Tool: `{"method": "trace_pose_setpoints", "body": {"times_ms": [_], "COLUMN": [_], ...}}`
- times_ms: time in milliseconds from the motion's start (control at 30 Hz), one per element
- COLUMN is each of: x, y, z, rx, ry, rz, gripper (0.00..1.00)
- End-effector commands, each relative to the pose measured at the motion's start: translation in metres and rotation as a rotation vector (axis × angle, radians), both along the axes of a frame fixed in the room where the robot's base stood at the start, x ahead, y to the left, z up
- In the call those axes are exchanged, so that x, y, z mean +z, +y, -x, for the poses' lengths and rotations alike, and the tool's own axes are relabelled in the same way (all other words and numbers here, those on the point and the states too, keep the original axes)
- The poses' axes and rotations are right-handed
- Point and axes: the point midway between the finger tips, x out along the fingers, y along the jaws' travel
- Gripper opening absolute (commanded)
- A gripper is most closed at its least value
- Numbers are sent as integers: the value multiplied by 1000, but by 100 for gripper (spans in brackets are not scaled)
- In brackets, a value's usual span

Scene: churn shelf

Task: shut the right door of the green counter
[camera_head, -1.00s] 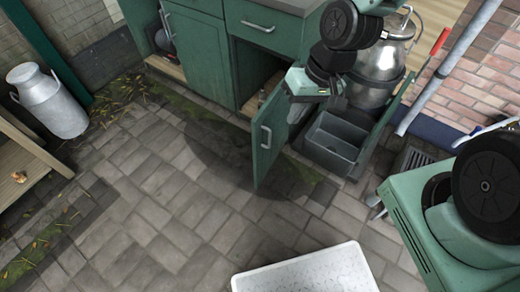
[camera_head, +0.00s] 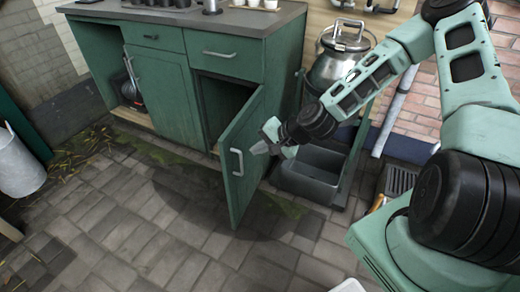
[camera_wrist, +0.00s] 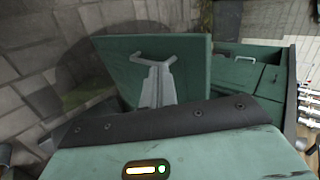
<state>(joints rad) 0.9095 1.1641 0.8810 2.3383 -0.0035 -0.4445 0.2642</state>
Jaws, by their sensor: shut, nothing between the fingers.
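The green counter (camera_head: 283,75) has a grey top and stands at the back. Its right door (camera_head: 233,190) stands wide open, swung out into the room, leaving a dark opening (camera_head: 220,95) behind it. The door's outer face, with a pale bar handle (camera_head: 237,162), faces right. My gripper (camera_head: 260,149) is shut and empty, beside that outer face, to the right of the handle. In the wrist view my gripper (camera_wrist: 154,68) points at the green door panel (camera_wrist: 195,75). I cannot tell whether the fingertips touch the door or handle.
A grey basin (camera_head: 310,180) sits on the floor right of the door. A metal churn (camera_head: 342,60) stands behind it. The paved floor (camera_head: 150,235) left and in front of the door is clear.

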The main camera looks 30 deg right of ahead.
Motion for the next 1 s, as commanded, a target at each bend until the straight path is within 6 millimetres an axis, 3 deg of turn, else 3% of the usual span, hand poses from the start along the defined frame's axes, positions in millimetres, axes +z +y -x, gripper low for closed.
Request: {"method": "trace_pose_setpoints", "body": {"times_ms": [267,600,1000], "x": [-43,-41,-40], "y": [30,54,56], "z": [-31,-59,-61], "rx": [4,2,1], "ry": [1,0,1], "rz": [0,1,1], "gripper": [0,0,0]}}
